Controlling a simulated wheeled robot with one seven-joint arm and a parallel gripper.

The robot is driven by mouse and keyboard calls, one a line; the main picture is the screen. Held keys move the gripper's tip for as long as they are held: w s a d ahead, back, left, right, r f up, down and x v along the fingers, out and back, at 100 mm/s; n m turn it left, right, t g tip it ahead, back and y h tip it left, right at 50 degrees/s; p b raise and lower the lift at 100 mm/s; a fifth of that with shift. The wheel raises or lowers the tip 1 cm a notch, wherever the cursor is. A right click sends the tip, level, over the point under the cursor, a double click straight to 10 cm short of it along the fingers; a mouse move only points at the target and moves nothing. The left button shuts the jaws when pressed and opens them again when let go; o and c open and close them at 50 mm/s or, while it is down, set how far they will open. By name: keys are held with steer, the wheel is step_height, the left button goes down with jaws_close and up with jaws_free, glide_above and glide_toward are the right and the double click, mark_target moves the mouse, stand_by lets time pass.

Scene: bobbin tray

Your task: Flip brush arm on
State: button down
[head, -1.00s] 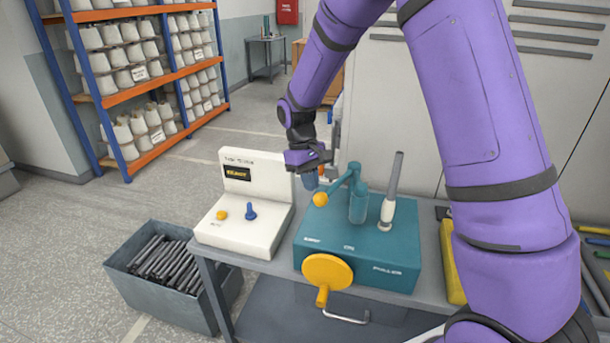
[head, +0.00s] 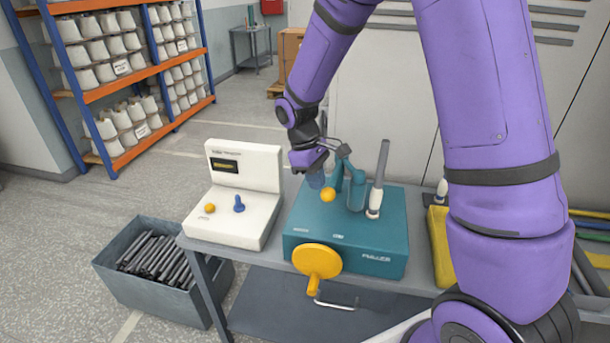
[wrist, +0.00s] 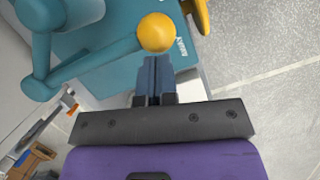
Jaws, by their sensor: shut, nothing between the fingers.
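The brush arm is a teal lever (head: 341,172) with an orange ball (head: 328,195) at its end, on top of a teal machine box (head: 300,222). In the wrist view the lever (wrist: 88,64) runs from a pivot at the left to the ball (wrist: 156,32). My gripper (head: 316,180) is shut and empty, low over the box's left part, just left of the ball. In the wrist view my fingertips (wrist: 154,66) are right beside the ball; I cannot tell whether they touch it.
A grey stick with a white base (head: 376,200) stands right of the lever. A yellow paddle crank (head: 317,262) is on the box front. A white control unit (head: 230,222) stands at left on the bench. A grey bin of dark rods (head: 118,282) is on the floor.

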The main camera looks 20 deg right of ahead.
steer(key=shift+s+d+n+t+h, duration=0.3)
steer(key=shift+s+d+n, duration=1.5)
steer(key=shift+d, duration=0.2)
steer(key=shift+f, duration=0.1)
steer(key=w+a+r, duration=0.4)
steer(key=a+r, duration=0.1)
steer(key=r, duration=0.5)
steer(key=shift+w+a+r, duration=0.15)
steer(key=shift+a+r, duration=0.15)
steer(key=shift+a, duration=0.05)
